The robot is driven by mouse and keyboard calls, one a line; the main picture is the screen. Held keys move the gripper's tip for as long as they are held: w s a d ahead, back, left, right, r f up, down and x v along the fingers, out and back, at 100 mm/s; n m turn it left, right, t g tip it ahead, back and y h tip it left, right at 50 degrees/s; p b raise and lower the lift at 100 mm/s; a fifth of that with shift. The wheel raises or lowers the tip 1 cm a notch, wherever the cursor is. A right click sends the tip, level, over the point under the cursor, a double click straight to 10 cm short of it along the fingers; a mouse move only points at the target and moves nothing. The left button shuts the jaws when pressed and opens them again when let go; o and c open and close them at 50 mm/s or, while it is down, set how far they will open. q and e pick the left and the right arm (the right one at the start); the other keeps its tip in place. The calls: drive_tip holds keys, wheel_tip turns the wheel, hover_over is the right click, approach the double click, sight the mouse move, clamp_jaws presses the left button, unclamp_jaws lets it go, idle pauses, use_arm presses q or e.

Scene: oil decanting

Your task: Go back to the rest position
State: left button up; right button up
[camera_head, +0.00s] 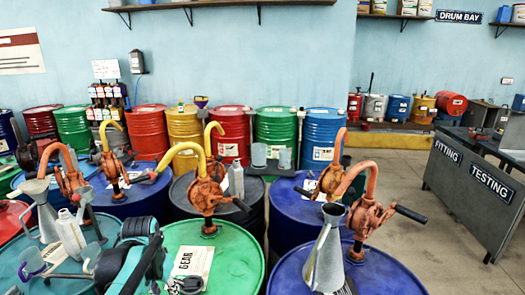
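A teal and black arm part (137,255), which looks like my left arm, stands at the bottom left above the near drums. The dark end of my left gripper (184,285) seems to show low over the green drum (235,250), beside the white GEAR label (192,264). Its fingers are too small and cut off to tell whether they are open or whether they hold anything. My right gripper is not in view.
Orange hand pumps stand on the near drums, one (207,190) behind the arm and one (370,215) on the blue drum (375,275). A metal funnel jug (325,255) stands on that blue drum. A bottle (70,235) stands left. Open floor (400,190) lies right, before the bench (470,190).

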use_arm(q)
drive_tip(key=s+d+f+t, duration=0.1)
drive_tip(key=s+d+t, duration=0.1)
drive_tip(key=s+d, duration=0.3)
drive_tip(key=s+d+f+n+t+b, duration=0.1)
drive_tip(key=s+d+f+t, duration=0.1)
drive_tip(key=s+d, duration=0.3)
drive_tip(key=s+t, duration=0.1)
drive_tip(key=s, duration=0.3)
drive_tip(key=shift+f, duration=0.3)
